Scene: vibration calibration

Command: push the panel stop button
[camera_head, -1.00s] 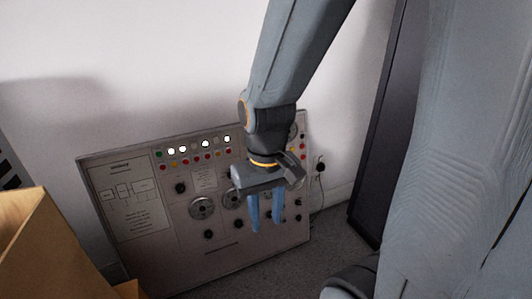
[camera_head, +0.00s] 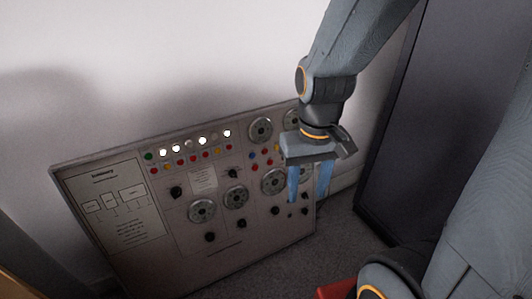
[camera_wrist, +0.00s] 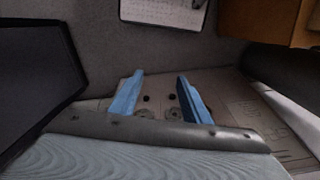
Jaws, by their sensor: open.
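A grey control panel (camera_head: 150,255) leans against the white wall in the head view. It has a row of lit white lamps, rows of small coloured buttons (camera_head: 192,157), black knobs and round dials (camera_head: 202,211). I cannot tell which button is the stop button. My gripper (camera_head: 307,198) is open and empty, fingers pointing down, in front of the panel's right part. It hides some controls there. In the wrist view, the blue fingers of my gripper (camera_wrist: 160,75) are spread, with the panel (camera_wrist: 255,100) behind and below them. I see no clear contact.
A dark cabinet (camera_head: 430,130) stands right of the panel; a dark block (camera_wrist: 40,70) shows at left in the wrist view. The wrist view also shows a brown box (camera_wrist: 265,20) and a white sheet-like object (camera_wrist: 165,12). Grey carpet (camera_head: 275,268) lies before the panel.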

